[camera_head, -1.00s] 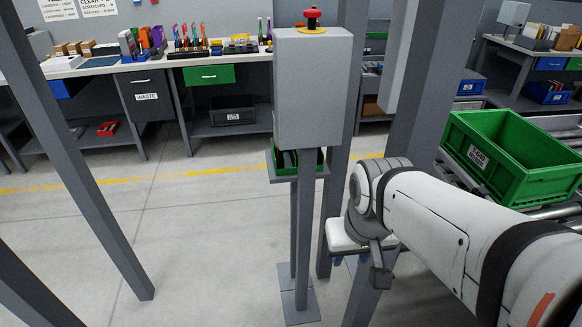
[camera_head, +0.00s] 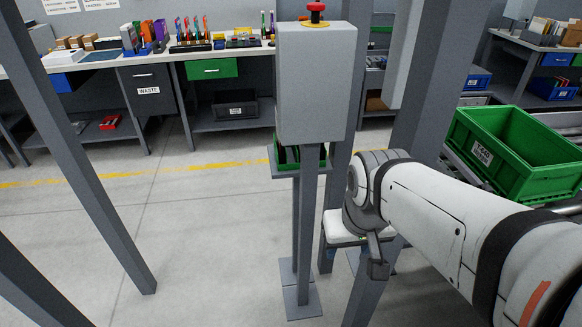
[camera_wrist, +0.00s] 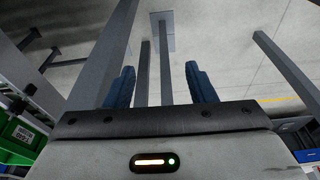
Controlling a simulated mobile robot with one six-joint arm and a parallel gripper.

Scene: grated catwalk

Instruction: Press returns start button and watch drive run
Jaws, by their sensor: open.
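A grey control box (camera_head: 312,85) stands on a post in the middle of the head view. A red mushroom button (camera_head: 316,12) on a yellow base sits on its top. No start button shows on the faces I see. A green crate (camera_head: 482,185) with a white label stands at the right on a roller conveyor (camera_head: 568,207). My gripper (camera_wrist: 163,88) is open and empty in the wrist view, its two blue fingers apart, with posts and floor beyond. In the head view my wrist is low and right of the box, and the fingers are mostly hidden.
Grey uprights (camera_head: 88,165) stand at the left, and a thick one (camera_head: 405,150) stands close to my arm. A small green tray (camera_head: 288,158) sits on a shelf under the box. Workbenches (camera_head: 85,72) line the back. The floor at left centre is clear.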

